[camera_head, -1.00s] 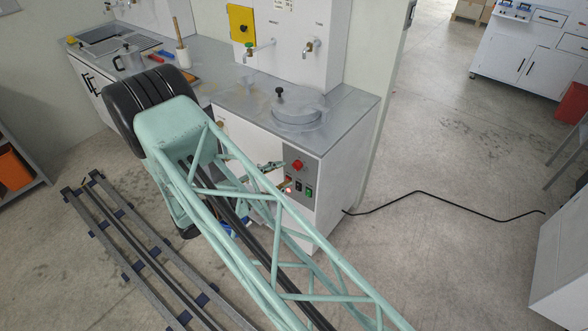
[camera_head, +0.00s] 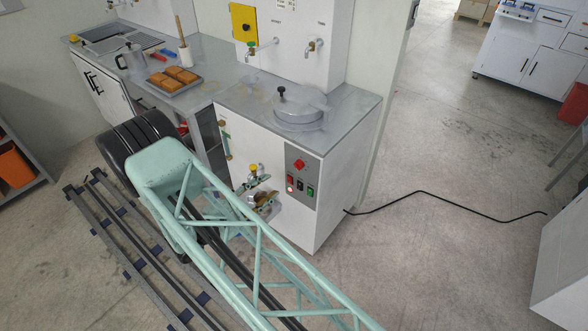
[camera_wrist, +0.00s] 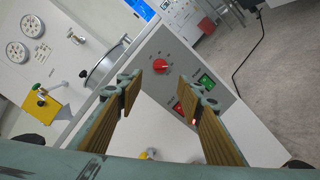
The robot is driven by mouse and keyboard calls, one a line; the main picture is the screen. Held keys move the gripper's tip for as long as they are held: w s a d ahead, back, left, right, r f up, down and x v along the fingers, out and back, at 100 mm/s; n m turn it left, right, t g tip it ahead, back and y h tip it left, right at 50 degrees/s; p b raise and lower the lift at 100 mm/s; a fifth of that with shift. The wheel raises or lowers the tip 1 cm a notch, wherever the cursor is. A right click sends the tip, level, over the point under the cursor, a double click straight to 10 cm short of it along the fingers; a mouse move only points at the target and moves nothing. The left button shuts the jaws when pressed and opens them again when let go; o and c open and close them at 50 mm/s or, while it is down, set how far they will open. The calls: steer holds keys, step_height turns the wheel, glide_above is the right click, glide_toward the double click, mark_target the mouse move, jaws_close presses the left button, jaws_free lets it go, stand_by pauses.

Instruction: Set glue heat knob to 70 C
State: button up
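The red knob (camera_head: 299,164) sits on the grey control panel (camera_head: 291,201) on the front of the white cabinet with a round-lidded pot. In the wrist view the knob (camera_wrist: 160,66) shows beyond and between my two fingertips, nearer the left one. Its scale marks are too small to read. My gripper (camera_head: 268,189) is open and empty, to the left of the panel in the head view and apart from the knob. Below the knob are a red switch (camera_wrist: 178,108), a green switch (camera_wrist: 207,82) and a small lit red lamp (camera_wrist: 194,122).
The round-lidded pot (camera_head: 299,111) stands on the cabinet top. Two taps hang from the white tank behind it. A tray (camera_head: 174,91) with brown blocks lies on the left counter. A black cable (camera_head: 390,201) runs over open floor on the right.

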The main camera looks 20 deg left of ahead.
mark_target(296, 167)
steer(key=shift+w+d, duration=0.1)
steer(key=shift+w, duration=0.05)
steer(key=shift+b+x, duration=0.5)
steer(key=shift+x, duration=6.25)
steer(key=shift+c, duration=0.5)
steer(key=c, duration=0.7)
